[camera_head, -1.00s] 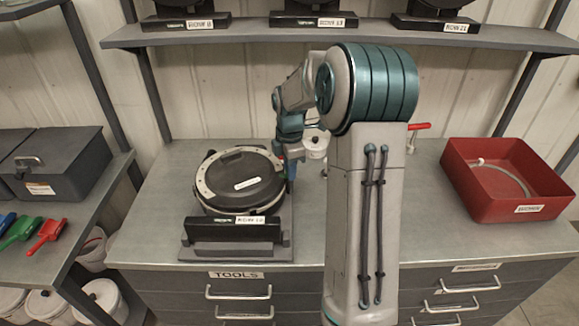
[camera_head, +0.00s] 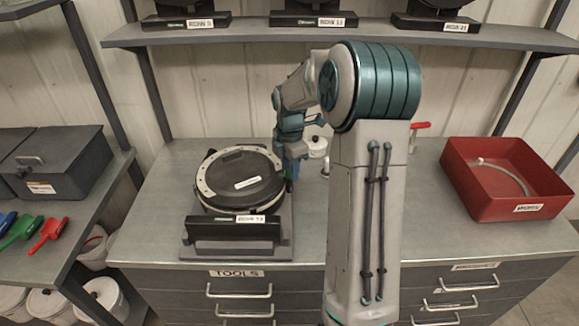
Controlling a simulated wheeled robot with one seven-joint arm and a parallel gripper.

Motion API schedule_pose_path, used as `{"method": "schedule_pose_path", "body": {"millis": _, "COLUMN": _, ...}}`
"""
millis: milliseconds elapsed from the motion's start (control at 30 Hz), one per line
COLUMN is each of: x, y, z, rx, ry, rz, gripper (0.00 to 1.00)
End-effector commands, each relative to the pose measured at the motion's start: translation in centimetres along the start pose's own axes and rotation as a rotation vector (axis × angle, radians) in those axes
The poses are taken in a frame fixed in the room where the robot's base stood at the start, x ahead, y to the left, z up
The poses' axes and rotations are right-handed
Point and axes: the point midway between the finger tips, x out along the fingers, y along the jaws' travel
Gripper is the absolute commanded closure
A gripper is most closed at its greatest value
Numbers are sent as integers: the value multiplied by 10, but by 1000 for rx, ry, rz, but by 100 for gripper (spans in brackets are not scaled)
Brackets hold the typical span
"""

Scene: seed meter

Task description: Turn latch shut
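The seed meter (camera_head: 240,180) is a round black disc housing with a pale rim. It lies in a black stand (camera_head: 232,238) on the grey workbench. My gripper (camera_head: 290,180) is at the right edge of the meter, pointing down. Its fingertips are small, dark and partly merged with the meter's edge, so I cannot tell whether they are open or shut. The latch is not clearly visible; the gripper and wrist cover that side of the rim.
A red bin (camera_head: 505,180) with a pale hose stands at the right of the bench. A white container (camera_head: 317,147) and a red-handled item (camera_head: 420,126) stand behind my arm. A shelf (camera_head: 340,38) with more stands runs above. The left table holds coloured scoops (camera_head: 48,235).

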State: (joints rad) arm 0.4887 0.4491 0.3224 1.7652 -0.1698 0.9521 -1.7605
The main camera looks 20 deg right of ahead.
Motion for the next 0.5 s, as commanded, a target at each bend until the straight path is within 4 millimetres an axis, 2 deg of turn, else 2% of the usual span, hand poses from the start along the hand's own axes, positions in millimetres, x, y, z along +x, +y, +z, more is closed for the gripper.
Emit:
{"method": "schedule_pose_path", "body": {"millis": 333, "x": -2, "y": 0, "z": 0, "rx": 1, "ry": 0, "rz": -1, "gripper": 57}}
{"method": "schedule_pose_path", "body": {"millis": 500, "x": -23, "y": 0, "z": 1, "rx": 1, "ry": -2, "rz": 3, "gripper": 57}}
